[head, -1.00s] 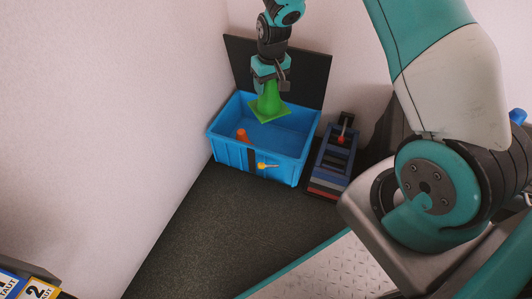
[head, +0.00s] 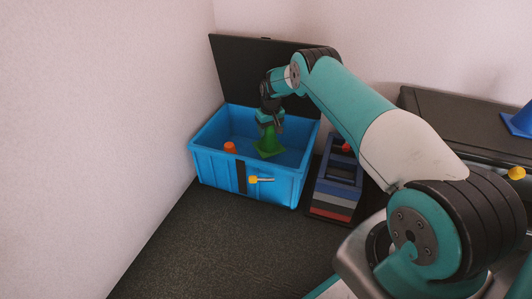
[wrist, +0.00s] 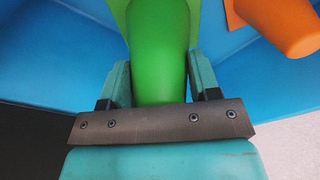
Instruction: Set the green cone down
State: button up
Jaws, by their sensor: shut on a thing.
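The green cone (head: 269,143) is in my gripper (head: 270,122), inside the open blue bin (head: 215,170). My gripper is shut on the cone's upper part, and the square base points down. The wrist view shows the green cone (wrist: 157,45) between the two teal fingers (wrist: 160,85). I cannot tell whether its base touches the bin floor. An orange cone (head: 230,148) stands in the bin to the left; it also shows at the upper right of the wrist view (wrist: 285,22).
The bin's dark lid (head: 235,70) stands open behind it. A stack of blue, grey and red trays (head: 335,185) is right of the bin. A blue cone (head: 522,120) sits on a dark surface (head: 440,110) at the far right. The dark floor in front is clear.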

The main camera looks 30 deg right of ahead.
aim_at(268, 142)
notch_tip(268, 142, down, 6)
jog(key=b, duration=0.3)
jog(key=shift+f, duration=0.2)
jog(key=o, duration=1.3)
jog(key=shift+c, duration=0.2)
